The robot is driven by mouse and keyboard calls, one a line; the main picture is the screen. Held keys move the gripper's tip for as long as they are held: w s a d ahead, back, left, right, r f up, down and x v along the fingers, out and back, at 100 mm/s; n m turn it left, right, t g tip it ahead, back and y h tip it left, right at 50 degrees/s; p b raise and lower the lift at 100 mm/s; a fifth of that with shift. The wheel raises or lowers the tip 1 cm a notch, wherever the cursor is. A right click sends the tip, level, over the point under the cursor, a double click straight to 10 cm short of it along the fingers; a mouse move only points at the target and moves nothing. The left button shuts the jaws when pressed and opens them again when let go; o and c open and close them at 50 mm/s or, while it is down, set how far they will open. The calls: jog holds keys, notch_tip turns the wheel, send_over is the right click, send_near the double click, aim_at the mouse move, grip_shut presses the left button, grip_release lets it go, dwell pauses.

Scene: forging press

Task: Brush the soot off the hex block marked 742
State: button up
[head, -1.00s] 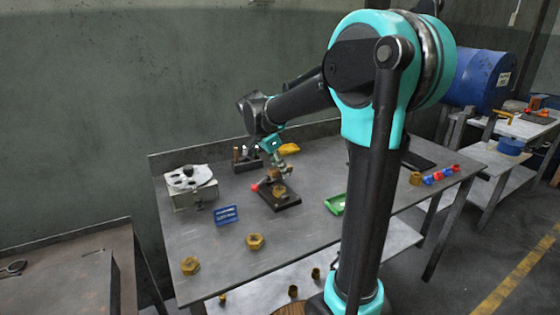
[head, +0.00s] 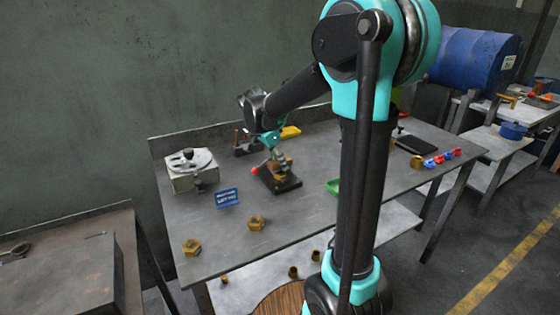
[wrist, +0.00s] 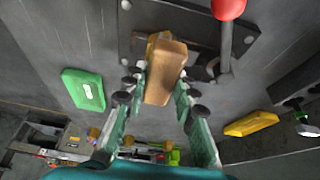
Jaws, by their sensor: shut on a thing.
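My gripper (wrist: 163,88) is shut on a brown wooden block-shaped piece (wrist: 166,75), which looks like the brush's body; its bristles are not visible. In the head view my gripper (head: 279,153) is low over a black clamp base (head: 285,187) with a red knob. A brass-coloured hex block (wrist: 153,42) shows partly behind the brown piece on this base (wrist: 132,50). The brown piece overlaps the block in the wrist view; I cannot tell whether they touch. No 742 mark or soot can be read on it.
The red-knobbed lever (wrist: 228,35) stands beside the held piece. A green tray (wrist: 84,89) and a yellow item (wrist: 251,124) lie on either side.

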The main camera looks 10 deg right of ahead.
jog(key=shift+f, duration=0.5)
dwell(0.7)
jog(key=shift+s+a+r, duration=0.1)
jog(key=shift+s+a, duration=0.2)
jog(key=shift+a, duration=0.55)
jog(key=shift+d, duration=0.1)
jog(key=shift+w+d, duration=0.3)
jog(key=shift+d, duration=0.5)
jog(key=shift+w+d, duration=0.3)
jog(key=shift+d, duration=0.5)
jog(key=shift+a, duration=0.1)
